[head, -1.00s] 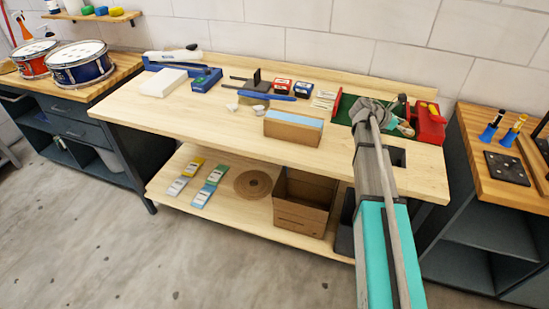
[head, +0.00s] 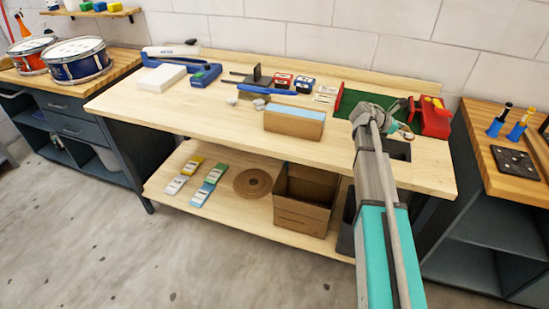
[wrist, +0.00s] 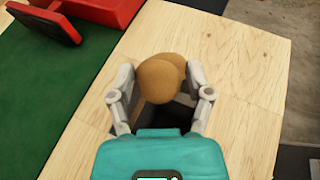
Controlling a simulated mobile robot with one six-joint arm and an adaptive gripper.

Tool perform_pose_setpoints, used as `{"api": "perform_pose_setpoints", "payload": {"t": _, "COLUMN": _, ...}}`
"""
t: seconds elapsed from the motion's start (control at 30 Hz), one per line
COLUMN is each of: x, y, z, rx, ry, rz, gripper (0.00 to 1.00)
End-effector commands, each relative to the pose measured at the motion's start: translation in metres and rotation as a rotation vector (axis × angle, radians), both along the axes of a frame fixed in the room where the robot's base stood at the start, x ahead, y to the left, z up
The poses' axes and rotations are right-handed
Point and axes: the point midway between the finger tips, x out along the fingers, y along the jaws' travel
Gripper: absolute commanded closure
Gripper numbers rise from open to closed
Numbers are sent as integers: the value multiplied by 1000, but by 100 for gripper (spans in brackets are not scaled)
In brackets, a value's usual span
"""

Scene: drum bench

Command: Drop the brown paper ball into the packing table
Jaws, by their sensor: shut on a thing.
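The brown paper ball (wrist: 158,80) shows in the wrist view as a rounded, lumpy tan shape between the two fingers. My gripper (wrist: 160,72) is shut on it, one finger on each side. A dark square opening in the tabletop shows partly beneath the ball and gripper. The packing table (head: 205,105) is a pale wooden bench with a lower shelf in the head view; its top also shows in the wrist view (wrist: 240,95). My arm reaches over its right end, near the opening. The ball is mostly hidden or too small to tell in the head view.
A green mat (head: 352,100) and a red dispenser (head: 433,117) lie behind my gripper. A cardboard box with a blue top (head: 294,124) stands to the left. An open carton (head: 303,200) is on the lower shelf. The table's front left is clear.

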Motion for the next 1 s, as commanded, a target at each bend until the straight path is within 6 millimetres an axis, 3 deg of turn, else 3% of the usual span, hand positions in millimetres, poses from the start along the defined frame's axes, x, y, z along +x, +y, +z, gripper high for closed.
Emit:
{"api": "perform_pose_setpoints", "payload": {"t": 0.57, "x": 0, "y": -1, "z": -9, "rx": 0, "ry": 0, "rz": -1, "gripper": 53}}
{"api": "perform_pose_setpoints", "payload": {"t": 0.6, "x": 0, "y": -1, "z": -9, "rx": 0, "ry": 0, "rz": -1, "gripper": 27}}
{"api": "perform_pose_setpoints", "payload": {"t": 0.73, "x": 0, "y": -1, "z": -9, "rx": 0, "ry": 0, "rz": -1, "gripper": 3}}
{"api": "perform_pose_setpoints", "payload": {"t": 1.0, "x": 0, "y": -1, "z": -9, "rx": 0, "ry": 0, "rz": -2, "gripper": 0}}
